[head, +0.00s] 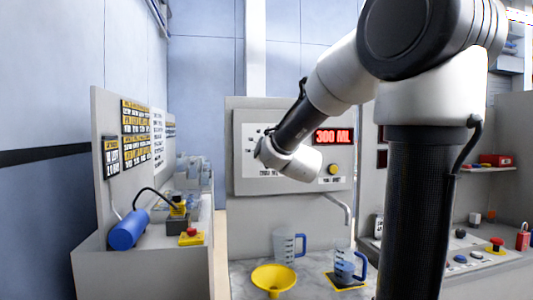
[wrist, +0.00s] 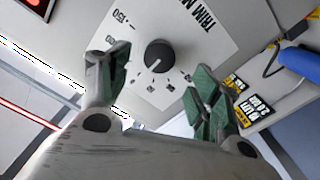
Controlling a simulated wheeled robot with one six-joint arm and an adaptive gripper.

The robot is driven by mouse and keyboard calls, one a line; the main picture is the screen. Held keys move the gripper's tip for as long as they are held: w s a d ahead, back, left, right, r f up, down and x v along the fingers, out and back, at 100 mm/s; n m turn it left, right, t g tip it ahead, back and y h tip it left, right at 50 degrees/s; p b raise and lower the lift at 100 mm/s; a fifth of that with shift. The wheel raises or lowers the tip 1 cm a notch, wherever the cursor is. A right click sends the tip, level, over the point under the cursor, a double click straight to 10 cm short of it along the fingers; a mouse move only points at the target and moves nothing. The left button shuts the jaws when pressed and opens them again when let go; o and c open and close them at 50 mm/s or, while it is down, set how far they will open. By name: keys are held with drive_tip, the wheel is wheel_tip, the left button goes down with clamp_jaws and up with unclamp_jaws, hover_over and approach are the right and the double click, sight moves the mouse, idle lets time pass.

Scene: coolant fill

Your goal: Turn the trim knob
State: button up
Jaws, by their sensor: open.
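The trim knob (wrist: 158,56) is a round black dial with a white pointer line, on a pale panel marked "TRIM" and "-150" in the wrist view. My gripper (wrist: 160,88) is open, its green-padded fingers on either side of the knob in the picture. They look apart from it. In the head view my wrist (head: 290,162) is in front of the dispenser panel (head: 247,135), and the fingers and knob are hidden there. A red display (head: 333,137) on the panel reads "300 ML", with a yellow button (head: 333,169) below it.
Below the panel, a spout (head: 342,207) overhangs a counter with a yellow funnel (head: 273,278), a clear jug (head: 288,246) and a blue-handled jug (head: 349,266). At left stand a blue cylinder (head: 128,231) and a red stop button (head: 191,232). A side bench is at right.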

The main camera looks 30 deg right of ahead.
drive_tip(key=x, duration=0.7)
drive_tip(key=shift+w+d, duration=0.1)
drive_tip(key=shift+w, duration=0.3)
drive_tip(key=shift+c, duration=0.5)
drive_tip(key=c, duration=0.9)
